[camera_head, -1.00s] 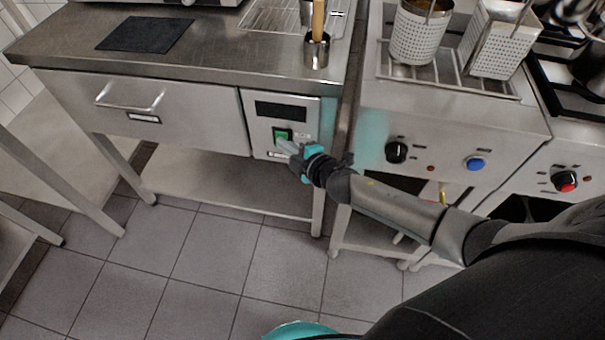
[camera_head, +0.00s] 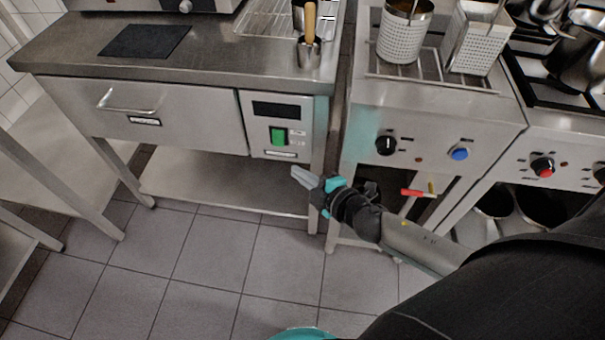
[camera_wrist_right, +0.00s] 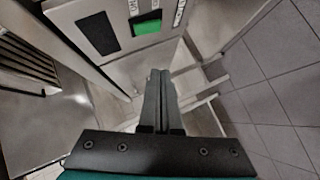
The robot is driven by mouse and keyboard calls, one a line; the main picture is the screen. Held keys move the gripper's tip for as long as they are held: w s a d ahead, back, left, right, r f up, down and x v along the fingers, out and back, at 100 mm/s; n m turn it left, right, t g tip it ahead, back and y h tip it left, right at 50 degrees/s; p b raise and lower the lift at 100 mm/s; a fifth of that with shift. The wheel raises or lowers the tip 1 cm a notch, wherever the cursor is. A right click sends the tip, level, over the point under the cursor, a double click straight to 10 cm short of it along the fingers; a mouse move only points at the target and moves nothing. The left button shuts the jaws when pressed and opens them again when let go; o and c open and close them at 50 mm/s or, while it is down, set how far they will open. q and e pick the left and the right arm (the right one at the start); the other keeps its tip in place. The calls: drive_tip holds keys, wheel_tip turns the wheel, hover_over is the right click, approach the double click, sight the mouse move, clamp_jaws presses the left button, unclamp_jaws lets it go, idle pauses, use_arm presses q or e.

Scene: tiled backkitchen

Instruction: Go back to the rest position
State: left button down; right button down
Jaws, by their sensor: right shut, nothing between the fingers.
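My right gripper (camera_head: 304,177) is shut and empty. In the head view it hangs in front of the steel counter's leg, below the control panel (camera_head: 278,108) and apart from it. In the right wrist view its closed fingers (camera_wrist_right: 160,90) point toward the lower part of the counter. The panel's green switch (camera_head: 278,136) is in plain view above the gripper, and it also shows in the right wrist view (camera_wrist_right: 148,27). My left gripper is in neither view.
The steel counter (camera_head: 75,55) has a drawer (camera_head: 150,115) and a lower shelf (camera_head: 215,183). The fryer unit (camera_head: 430,120) with strainer baskets stands to the right, with a stove (camera_head: 560,120) beyond it. The tiled floor (camera_head: 200,265) in front is clear.

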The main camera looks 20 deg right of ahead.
drive_tip(key=shift+s+d, duration=0.1)
drive_tip(key=shift+s, duration=0.2)
idle(0.4)
drive_tip(key=s+d+f+m+g+h, duration=0.1)
drive_tip(key=s+d+f+m+g, duration=0.2)
drive_tip(key=f, duration=0.4)
drive_tip(key=s+d+f+m+g+h, duration=0.1)
drive_tip(key=s+f+m+h, duration=0.15)
drive_tip(key=s+f, duration=0.35)
drive_tip(key=s+d+f+m+g, duration=0.2)
drive_tip(key=s+d+f+m, duration=0.15)
drive_tip(key=f, duration=0.55)
drive_tip(key=s+a+f+m+g, duration=0.2)
drive_tip(key=s+f, duration=0.3)
drive_tip(key=s, duration=0.5)
drive_tip(key=s+a+f+m+g, duration=0.2)
drive_tip(key=s+f, duration=0.3)
drive_tip(key=s, duration=0.5)
drive_tip(key=shift+s+f+m+g, duration=0.3)
drive_tip(key=shift+m+g, duration=0.4)
drive_tip(key=shift+g, duration=0.2)
drive_tip(key=shift+a+h, duration=0.1)
drive_tip(key=shift+h, duration=0.15)
